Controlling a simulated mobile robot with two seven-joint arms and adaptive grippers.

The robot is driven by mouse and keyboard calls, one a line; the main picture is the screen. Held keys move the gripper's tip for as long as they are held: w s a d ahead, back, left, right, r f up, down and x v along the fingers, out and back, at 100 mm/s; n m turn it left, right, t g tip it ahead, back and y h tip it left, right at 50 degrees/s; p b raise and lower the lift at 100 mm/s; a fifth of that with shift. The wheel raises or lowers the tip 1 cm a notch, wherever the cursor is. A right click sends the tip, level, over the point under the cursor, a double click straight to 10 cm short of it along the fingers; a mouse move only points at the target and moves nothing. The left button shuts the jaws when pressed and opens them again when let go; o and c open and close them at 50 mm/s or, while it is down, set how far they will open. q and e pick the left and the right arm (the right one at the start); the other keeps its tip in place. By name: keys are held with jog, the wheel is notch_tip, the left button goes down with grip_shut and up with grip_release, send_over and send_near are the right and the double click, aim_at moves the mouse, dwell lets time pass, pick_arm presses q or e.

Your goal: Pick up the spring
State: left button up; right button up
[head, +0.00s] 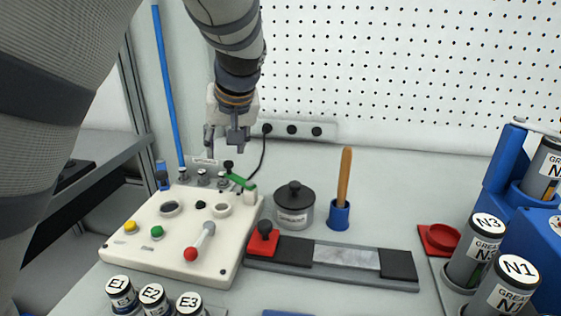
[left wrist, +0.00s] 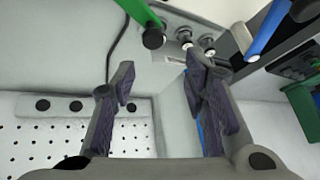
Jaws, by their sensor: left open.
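I cannot make out a spring for certain in either view. My left gripper (head: 226,140) is open and empty, pointing down above the back edge of a white panel box (head: 180,250) in the head view. Its two fingers also show apart in the left wrist view (left wrist: 160,78), with nothing between them. Small metal posts (head: 203,177) stand at the back of the box, below the gripper. They also show in the left wrist view (left wrist: 208,42), beyond the fingertips. Beside them is a green lever (head: 237,179), also in the left wrist view (left wrist: 153,36). My right gripper is not in view.
A dark lidded pot (head: 294,208), a wooden handle (head: 345,175) in a blue holder (head: 339,216) and a grey strip (head: 345,257) lie right of the box. Canisters (head: 152,298) stand in front; others (head: 474,250) stand right. A pegboard wall (head: 400,70) is behind.

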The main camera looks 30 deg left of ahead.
aim_at(222, 172)
pick_arm(q)
jog(key=x, duration=0.2)
jog(key=s+x, duration=0.1)
jog(key=x, duration=0.2)
jog(key=shift+a+f+b, duration=0.15)
jog(key=shift+f+b, duration=0.15)
jog(key=shift+f, duration=0.05)
jog(key=shift+w+a+f, duration=0.25)
jog(key=shift+w+f, duration=0.1)
jog(key=shift+f, duration=0.25)
jog(key=x, duration=0.4)
jog(key=shift+w+f+b, duration=0.15)
jog(key=shift+w+b, duration=0.1)
jog(key=shift+b, duration=0.05)
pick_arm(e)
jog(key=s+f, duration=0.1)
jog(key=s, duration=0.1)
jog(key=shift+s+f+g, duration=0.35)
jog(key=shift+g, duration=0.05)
pick_arm(q)
jog(key=c, duration=0.9)
jog(key=shift+d, duration=0.1)
jog(key=shift+c, duration=0.2)
